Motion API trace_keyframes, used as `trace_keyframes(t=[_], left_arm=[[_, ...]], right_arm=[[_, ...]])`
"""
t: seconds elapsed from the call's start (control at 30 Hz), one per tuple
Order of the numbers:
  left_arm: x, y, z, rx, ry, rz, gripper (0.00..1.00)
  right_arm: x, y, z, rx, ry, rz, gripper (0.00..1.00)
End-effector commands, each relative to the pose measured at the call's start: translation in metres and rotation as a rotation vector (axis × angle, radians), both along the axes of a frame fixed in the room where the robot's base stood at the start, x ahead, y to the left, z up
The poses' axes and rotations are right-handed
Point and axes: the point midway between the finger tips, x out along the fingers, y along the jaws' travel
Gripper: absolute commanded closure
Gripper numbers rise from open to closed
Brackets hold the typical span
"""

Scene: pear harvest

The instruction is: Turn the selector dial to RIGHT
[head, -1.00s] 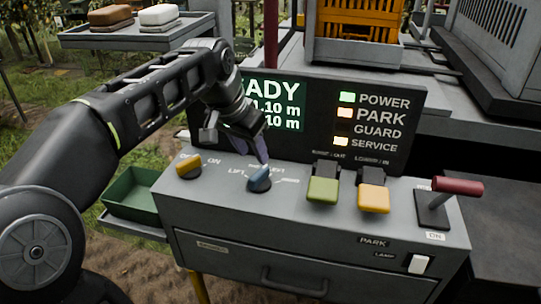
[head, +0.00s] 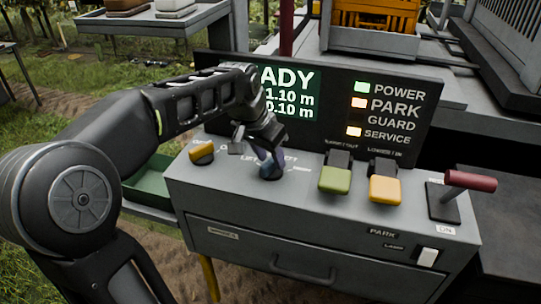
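My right gripper is not in view.
The display panel (head: 330,110) rises behind, lit at POWER, PARK and SERVICE. A green bin (head: 150,179) is at left.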

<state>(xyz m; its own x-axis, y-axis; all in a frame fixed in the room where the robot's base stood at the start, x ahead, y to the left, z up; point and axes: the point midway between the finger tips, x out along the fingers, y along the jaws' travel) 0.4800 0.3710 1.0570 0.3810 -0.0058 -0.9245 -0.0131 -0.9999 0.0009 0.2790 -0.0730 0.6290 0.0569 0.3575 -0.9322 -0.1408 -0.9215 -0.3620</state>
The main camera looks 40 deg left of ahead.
Motion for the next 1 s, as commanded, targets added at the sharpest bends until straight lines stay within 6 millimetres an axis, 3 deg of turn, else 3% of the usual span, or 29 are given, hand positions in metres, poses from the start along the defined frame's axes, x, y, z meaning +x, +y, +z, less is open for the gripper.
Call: trace_keyframes(t=[0.3, 0.8, 1.0], left_arm=[[0.0016, -0.0001, -0.0031, 0.001, -0.002, -0.001, 0.6], [0.0015, -0.0001, -0.0027, 0.001, -0.002, -0.001, 1.0], [0.0015, -0.0001, -0.0027, 0.001, -0.002, -0.001, 1.0]], right_arm=[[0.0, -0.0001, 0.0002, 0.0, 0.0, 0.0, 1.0], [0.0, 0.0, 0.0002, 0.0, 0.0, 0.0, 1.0], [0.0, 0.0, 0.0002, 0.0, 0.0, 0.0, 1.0]])
